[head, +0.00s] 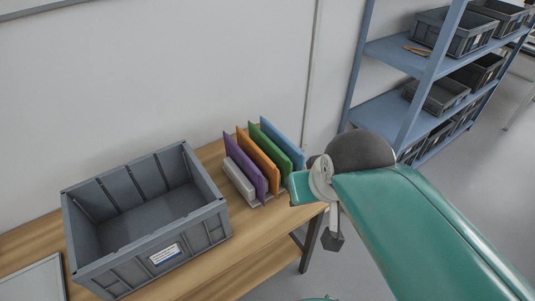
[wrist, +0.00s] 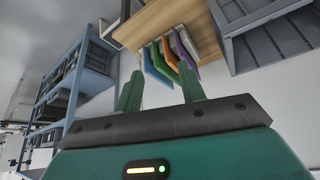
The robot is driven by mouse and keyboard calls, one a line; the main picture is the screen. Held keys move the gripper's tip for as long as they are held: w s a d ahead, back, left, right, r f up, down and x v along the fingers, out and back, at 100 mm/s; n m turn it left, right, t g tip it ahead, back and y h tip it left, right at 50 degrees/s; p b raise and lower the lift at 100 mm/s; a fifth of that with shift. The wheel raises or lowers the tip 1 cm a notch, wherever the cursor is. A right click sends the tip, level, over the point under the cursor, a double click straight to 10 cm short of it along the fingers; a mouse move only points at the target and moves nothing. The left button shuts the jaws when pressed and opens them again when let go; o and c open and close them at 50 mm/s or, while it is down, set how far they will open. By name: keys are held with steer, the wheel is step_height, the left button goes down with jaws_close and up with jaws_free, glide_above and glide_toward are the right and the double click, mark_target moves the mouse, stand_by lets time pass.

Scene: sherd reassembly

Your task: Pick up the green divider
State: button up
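The green divider (head: 272,147) stands upright in a light holder (head: 238,182) on the wooden table, between an orange divider (head: 257,155) and a blue divider (head: 284,140). A purple divider (head: 245,167) stands on the other side of the orange one. In the wrist view the green divider (wrist: 159,64) shows beyond the fingers, beside the blue divider (wrist: 152,69). My gripper (wrist: 161,92) is open, with a wide gap between its two green fingers and nothing in it. It is apart from the dividers.
A grey open crate (head: 212,210) stands on the table (head: 255,262) left of the holder and looks empty. A grey tray (head: 35,280) lies at the far left. A blue shelf rack (head: 425,70) with grey bins stands at the back right. A wall is behind the table.

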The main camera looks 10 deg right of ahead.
stand_by(0.4)
steer(key=n+g+y, duration=0.1)
steer(key=n+g, duration=0.2)
steer(key=n, duration=0.1)
glide_above(267, 146)
steer(key=s+d, duration=0.2)
steer(key=s, duration=0.2)
steer(key=x, duration=0.3)
steer(key=s+x, duration=0.1)
steer(key=x, duration=0.3)
steer(key=s+d+x, duration=0.1)
steer(key=x, duration=0.2)
steer(key=shift+w+f, duration=0.1)
steer(key=shift+f, duration=0.35)
steer(key=x, duration=0.9)
steer(key=shift+w+a, duration=0.15)
steer(key=x, duration=0.5)
steer(key=shift+w+a, duration=0.1)
steer(key=shift+a, duration=0.05)
steer(key=shift+r, duration=0.1)
jaws_close()
